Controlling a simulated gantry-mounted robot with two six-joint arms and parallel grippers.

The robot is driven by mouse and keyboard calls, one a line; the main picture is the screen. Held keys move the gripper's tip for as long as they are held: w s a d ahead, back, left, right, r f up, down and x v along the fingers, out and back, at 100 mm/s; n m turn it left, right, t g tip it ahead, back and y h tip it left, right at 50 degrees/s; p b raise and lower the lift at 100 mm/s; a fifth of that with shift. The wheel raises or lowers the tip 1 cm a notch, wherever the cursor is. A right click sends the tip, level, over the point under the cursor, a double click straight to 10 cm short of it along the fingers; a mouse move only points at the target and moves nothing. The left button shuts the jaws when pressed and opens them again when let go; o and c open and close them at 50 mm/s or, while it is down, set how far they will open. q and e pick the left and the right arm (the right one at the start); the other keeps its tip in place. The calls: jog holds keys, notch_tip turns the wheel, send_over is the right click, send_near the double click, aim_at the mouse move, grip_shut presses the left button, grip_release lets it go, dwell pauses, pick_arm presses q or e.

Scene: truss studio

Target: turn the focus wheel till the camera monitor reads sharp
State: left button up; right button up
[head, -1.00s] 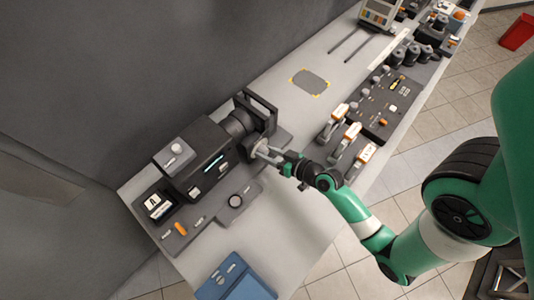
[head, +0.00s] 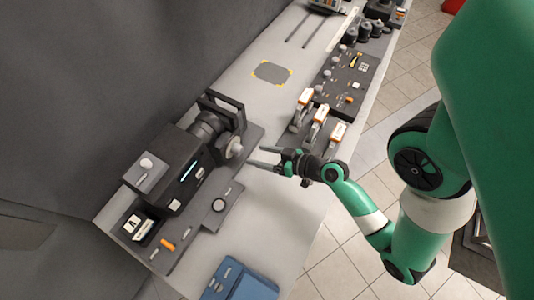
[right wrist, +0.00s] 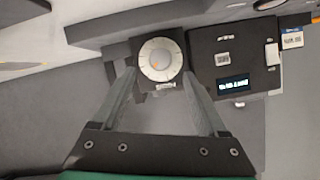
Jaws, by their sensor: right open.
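The focus wheel (head: 234,147) is a pale round disc on the side of the dark studio camera (head: 180,165). My left gripper is not in view.
Levers with orange-and-white handles (head: 319,122) stand right of my right gripper, near a dark control panel (head: 347,76). A blue box (head: 240,283) sits at the table's front edge. The pale tabletop (head: 278,205) below the gripper is clear.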

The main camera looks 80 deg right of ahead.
jog(key=p+v, duration=0.3)
jog(key=v, duration=0.1)
jog(key=shift+r, duration=0.15)
dwell(0.4)
